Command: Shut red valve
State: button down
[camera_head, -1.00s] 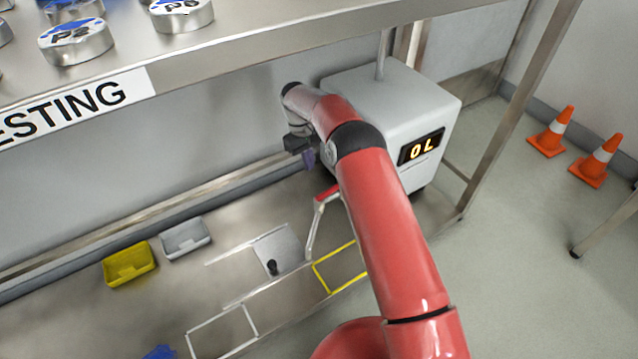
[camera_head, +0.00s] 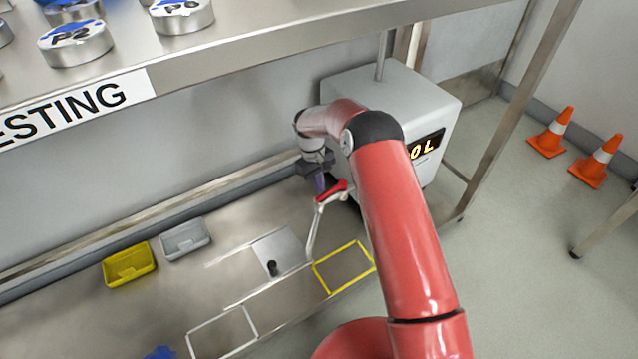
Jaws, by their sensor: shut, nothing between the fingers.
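The red valve handle (camera_head: 332,192) is a short red lever at the top of a thin pale bent pipe (camera_head: 313,232), in front of the grey box. My gripper (camera_head: 322,186) points down with its fingertips right at the handle's left end. Its purple fingers are shut with nothing between them. I cannot tell whether they touch the handle. My red arm passes just right of the handle, and the valve's body under the handle is not clear to see.
A grey box (camera_head: 370,88) with a lit display (camera_head: 427,145) stands behind, partly covered by my arm. A yellow tray (camera_head: 130,265) and a grey tray (camera_head: 185,239) sit left. A yellow outlined square (camera_head: 345,269) is empty. A steel shelf (camera_head: 250,48) overhangs the bench.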

aim_at(325, 196)
jog(key=shift+s+d+n, duration=0.15)
jog(key=shift+s+n, duration=0.2)
jog(key=shift+n, duration=0.25)
jog(key=s+n, duration=0.1)
jog(key=s+d+n, duration=0.1)
jog(key=n, duration=0.1)
jog(key=shift+d+t, duration=0.1)
jog(key=shift+t, duration=0.3)
jog(key=s+d+n+t+p, duration=0.1)
jog(key=s+d+n+t, duration=0.1)
jog(key=d+n, duration=0.5)
jog(key=shift+d+n+p, duration=0.35)
jog(key=shift+n+p, duration=0.05)
jog(key=shift+n, duration=1.8)
jog(key=shift+d, duration=0.1)
jog(key=shift+s, duration=0.1)
